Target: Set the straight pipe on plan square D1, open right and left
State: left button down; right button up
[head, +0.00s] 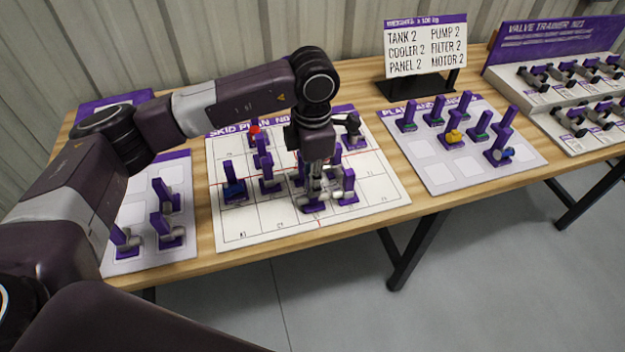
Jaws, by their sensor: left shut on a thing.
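My left gripper (318,183) points down over the front middle of the white skid plan (268,213). It is shut on a piece with a purple base and grey pipe ends, taken to be the straight pipe (313,206). The fingers hide much of this piece, and I cannot tell whether its base touches the plan. Another purple-based grey piece (347,186) stands close to its right. The square markings near the held piece are too small to read, so I cannot tell which square is D1. My right gripper is not in view.
A left board (131,211) holds grey pipe pieces. A right board (489,173) holds more parts. The plan's front row looks mostly clear.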

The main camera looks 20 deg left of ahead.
pick_arm(q)
jog(key=shift+f+b, duration=0.3)
jog(key=shift+f, duration=0.05)
jog(key=c, duration=1.8)
grip_release()
jog(key=shift+o, duration=0.2)
jog(key=shift+r, duration=0.25)
jog(key=shift+r, duration=0.35)
jog(key=shift+r+p, duration=1.9)
jog(key=shift+r, duration=1.65)
